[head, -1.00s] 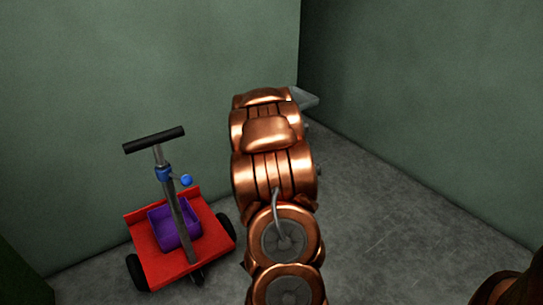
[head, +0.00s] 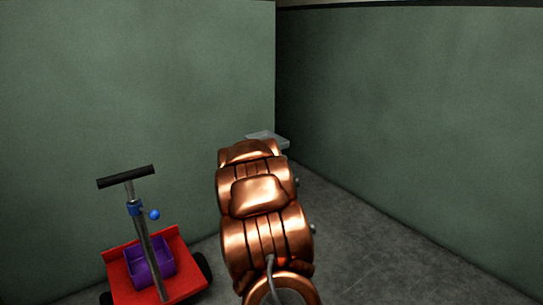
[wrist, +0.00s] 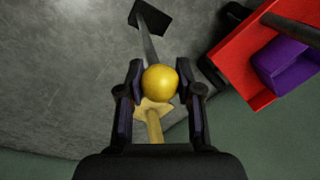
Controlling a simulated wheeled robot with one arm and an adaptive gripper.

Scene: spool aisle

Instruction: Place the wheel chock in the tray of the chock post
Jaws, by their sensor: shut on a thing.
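In the wrist view my gripper (wrist: 161,88) is shut on the wheel chock, with its round yellow knob (wrist: 160,83) between the fingers. A grey rod (wrist: 149,45) runs from behind the knob to a dark flat block (wrist: 152,15). A jagged yellow piece (wrist: 153,112) shows on the palm side; I cannot tell how these parts join. In the head view my arm hides the gripper and chock.
A red cart (head: 122,270) with a purple bin (head: 150,262) and a black-topped upright handle (head: 126,177) stands left by the green wall; its red deck also shows in the wrist view (wrist: 245,60). Bare grey floor (head: 375,240) lies right of my arm, up to another wall.

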